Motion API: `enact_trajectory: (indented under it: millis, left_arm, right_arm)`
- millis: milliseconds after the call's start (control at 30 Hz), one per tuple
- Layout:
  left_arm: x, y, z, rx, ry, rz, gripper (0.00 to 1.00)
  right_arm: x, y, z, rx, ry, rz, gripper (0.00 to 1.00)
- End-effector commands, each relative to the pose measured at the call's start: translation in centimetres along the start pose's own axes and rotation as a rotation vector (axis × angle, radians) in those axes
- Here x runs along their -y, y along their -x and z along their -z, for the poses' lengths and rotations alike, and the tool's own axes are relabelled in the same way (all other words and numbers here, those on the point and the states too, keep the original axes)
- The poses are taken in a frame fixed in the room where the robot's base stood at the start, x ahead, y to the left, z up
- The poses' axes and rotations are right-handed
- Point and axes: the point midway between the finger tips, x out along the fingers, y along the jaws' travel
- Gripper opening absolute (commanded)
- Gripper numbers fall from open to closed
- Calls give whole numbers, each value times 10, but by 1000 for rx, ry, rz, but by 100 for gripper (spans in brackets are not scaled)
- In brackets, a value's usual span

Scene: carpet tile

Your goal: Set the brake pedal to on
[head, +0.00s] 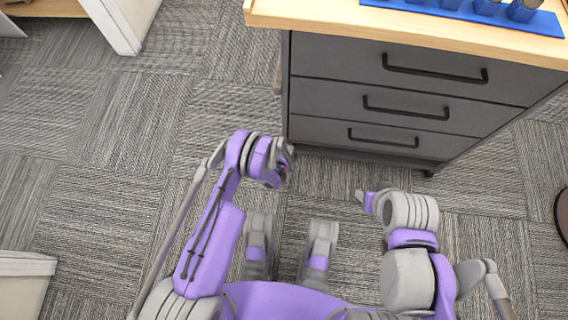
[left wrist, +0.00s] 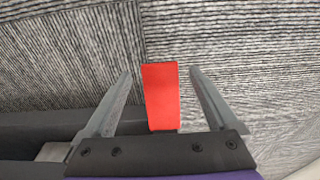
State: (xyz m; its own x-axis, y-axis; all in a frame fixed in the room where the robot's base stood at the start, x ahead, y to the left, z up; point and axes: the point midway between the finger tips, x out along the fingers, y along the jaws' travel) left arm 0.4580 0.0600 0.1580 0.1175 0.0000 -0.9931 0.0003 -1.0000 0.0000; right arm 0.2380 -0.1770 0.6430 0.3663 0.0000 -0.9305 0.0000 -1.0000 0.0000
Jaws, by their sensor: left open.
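A red pedal (left wrist: 160,95) shows in the left wrist view, upright in the picture between the two fingers of my left gripper (left wrist: 158,98). The fingers are open, with a gap on each side of the red piece. Its lower end is hidden behind the gripper's dark palm plate. In the head view my left gripper (head: 284,162) is low at the front left corner of the grey drawer cabinet (head: 400,95), and no red pedal can be seen there. My right gripper (head: 364,197) is in front of the cabinet, apart from it; its fingers are too small to read.
The cabinet has several drawers with black handles and a wooden top (head: 300,14) carrying a blue tray (head: 470,14). A dark caster (head: 428,173) shows under its right corner. Carpet tile (head: 110,130) is clear to the left. A pale box-like piece (head: 22,285) stands lower left.

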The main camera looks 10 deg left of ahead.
Motion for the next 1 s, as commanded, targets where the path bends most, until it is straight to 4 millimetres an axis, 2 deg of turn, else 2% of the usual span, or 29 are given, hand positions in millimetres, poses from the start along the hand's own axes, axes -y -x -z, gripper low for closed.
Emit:
enact_trajectory:
  millis: [33, 200, 400, 1000]
  left_arm:
    - [0, 14, 0, 0, 0, 0, 92]
    - [0, 48, 0, 0, 0, 0, 92]
    - [0, 70, 0, 0, 0, 0, 92]
    - [0, 73, 0, 0, 0, 0, 92]
  right_arm:
    - [0, 4, 1, 0, 0, 0, 50]
    - [0, 12, 2, -1, 0, 0, 50]
    - [0, 16, 3, -1, 0, 0, 50]
    - [0, 16, 3, -1, 0, 0, 50]
